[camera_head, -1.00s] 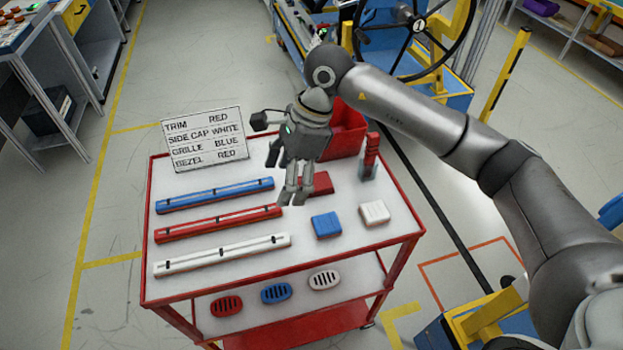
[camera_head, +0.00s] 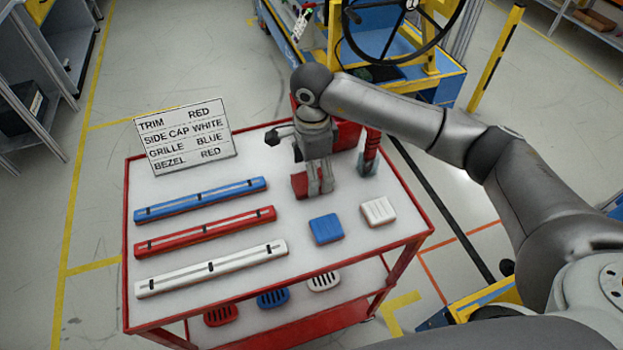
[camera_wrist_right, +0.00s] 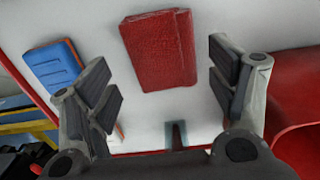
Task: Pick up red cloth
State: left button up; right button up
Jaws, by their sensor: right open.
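The red cloth (camera_head: 299,184) lies folded on the white top of the cart, partly hidden behind my right gripper in the head view. In the right wrist view the red cloth (camera_wrist_right: 160,50) lies flat and whole, ahead of and between the spread fingers. My right gripper (camera_head: 321,188) points down over the cloth; it also shows in the right wrist view (camera_wrist_right: 166,88), open, with nothing between its fingers. I cannot tell the exact height above the cloth. My left gripper is not in view.
A blue block (camera_head: 325,228) and a white block (camera_head: 378,211) lie in front of the gripper. A red bin (camera_head: 346,136) and a red upright item (camera_head: 370,153) stand behind. Blue, red and white strips (camera_head: 205,231) and a sign (camera_head: 186,147) are at left.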

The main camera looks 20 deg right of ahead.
notch_tip(320, 180, down, 2)
jog(key=shift+s+f, duration=0.1)
jog(key=shift+s, duration=0.05)
jog(key=shift+f+p, duration=0.3)
jog(key=shift+f, duration=0.1)
jog(key=shift+c, duration=0.4)
jog(key=c, duration=0.9)
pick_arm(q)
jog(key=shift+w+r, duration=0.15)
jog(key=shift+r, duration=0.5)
pick_arm(e)
jog(key=shift+c, duration=0.2)
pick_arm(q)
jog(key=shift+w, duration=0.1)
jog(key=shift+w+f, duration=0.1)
